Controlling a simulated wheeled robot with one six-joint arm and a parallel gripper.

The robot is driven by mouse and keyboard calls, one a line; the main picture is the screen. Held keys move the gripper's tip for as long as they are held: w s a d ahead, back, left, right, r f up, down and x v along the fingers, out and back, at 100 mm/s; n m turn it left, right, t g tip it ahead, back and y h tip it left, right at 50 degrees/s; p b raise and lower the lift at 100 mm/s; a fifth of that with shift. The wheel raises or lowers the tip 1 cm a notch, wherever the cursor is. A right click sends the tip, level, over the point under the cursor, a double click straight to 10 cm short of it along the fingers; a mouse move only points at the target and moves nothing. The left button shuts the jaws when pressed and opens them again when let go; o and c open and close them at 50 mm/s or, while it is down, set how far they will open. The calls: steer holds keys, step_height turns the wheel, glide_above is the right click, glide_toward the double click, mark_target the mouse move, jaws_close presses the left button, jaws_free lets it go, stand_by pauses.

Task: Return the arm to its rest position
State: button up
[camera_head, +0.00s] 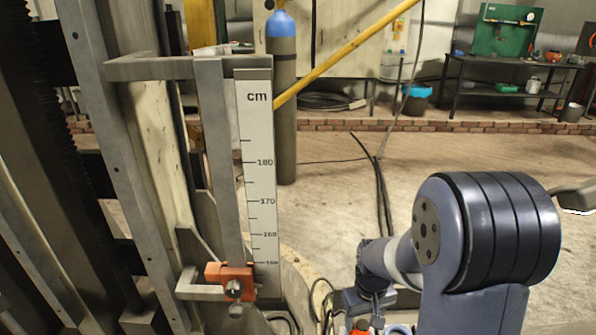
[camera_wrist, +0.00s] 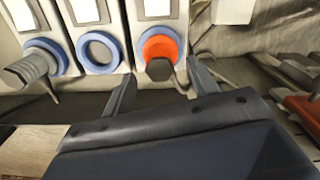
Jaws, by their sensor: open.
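My arm (camera_head: 470,235) is bent at the lower right of the head view, with its wrist (camera_head: 375,262) reaching down toward the bottom edge. The fingers are not clear there. In the wrist view my gripper (camera_wrist: 161,80) is open, its two grey fingers apart. An orange-red round piece in a blue ring (camera_wrist: 161,46), with a dark stub, shows between and beyond the fingers. I cannot tell whether the fingers touch it. Nothing is seen held in the gripper.
A column carries a cm scale (camera_head: 259,170) with an orange clamp (camera_head: 237,278). In the wrist view, other blue rings (camera_wrist: 99,52) sit left on pale panels, one with a grey handle (camera_wrist: 27,70). A gas cylinder (camera_head: 282,110) and workbench (camera_head: 505,62) stand farther back. Cables cross the floor.

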step_height(320, 180, up, 4)
steer(key=p, duration=0.2)
steer(key=shift+p, duration=0.3)
steer(key=shift+w+f+m+p, duration=0.2)
steer(key=shift+w+m+p, duration=0.5)
steer(key=shift+w+p, duration=0.5)
